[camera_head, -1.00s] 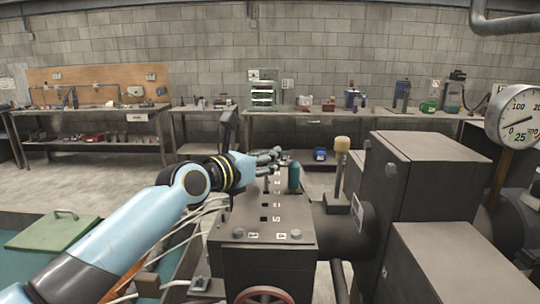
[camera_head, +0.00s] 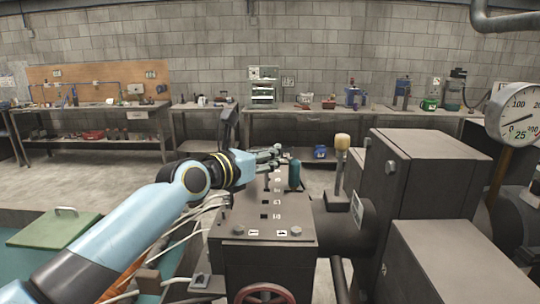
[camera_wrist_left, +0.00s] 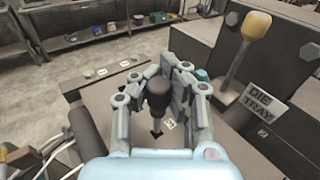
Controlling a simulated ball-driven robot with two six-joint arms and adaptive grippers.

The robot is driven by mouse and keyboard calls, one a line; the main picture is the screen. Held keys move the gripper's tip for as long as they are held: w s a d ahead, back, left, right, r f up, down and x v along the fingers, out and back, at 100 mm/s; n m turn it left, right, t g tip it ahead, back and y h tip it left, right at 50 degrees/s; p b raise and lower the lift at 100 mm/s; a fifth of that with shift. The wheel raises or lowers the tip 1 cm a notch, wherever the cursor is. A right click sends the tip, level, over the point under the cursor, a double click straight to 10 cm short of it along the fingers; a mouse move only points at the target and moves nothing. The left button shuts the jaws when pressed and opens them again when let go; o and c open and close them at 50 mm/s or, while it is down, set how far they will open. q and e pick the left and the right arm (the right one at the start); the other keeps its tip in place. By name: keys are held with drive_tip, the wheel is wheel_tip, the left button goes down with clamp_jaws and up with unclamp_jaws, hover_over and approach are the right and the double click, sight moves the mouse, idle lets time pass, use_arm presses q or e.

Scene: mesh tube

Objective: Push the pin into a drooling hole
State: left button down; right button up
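The pin is dark with a rounded black head (camera_wrist_left: 158,92). In the left wrist view it stands roughly upright between the two fingers of my left gripper (camera_wrist_left: 152,82), its lower end near a dark square hole in the plate. The fingers are parted, one on each side, and contact with the pin is not clear. In the head view my left gripper (camera_head: 270,156) is over the far end of the plate (camera_head: 240,220). The plate has a row of dark square holes (camera_head: 264,216) with white number labels. I cannot make out any drip from a hole. My right gripper is not in view.
A teal cylinder (camera_head: 294,174) stands at the plate's far right edge. A lever with a yellow knob (camera_head: 342,143) and large dark machine boxes (camera_head: 430,170) stand to the right. A red handwheel (camera_head: 264,295) is in front. Loose pale cables hang left of the plate.

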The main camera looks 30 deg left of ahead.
use_arm(q)
drive_tip(key=shift+f, duration=0.4)
idle(0.4)
idle(0.4)
drive_tip(key=c, duration=2)
unclamp_jaws()
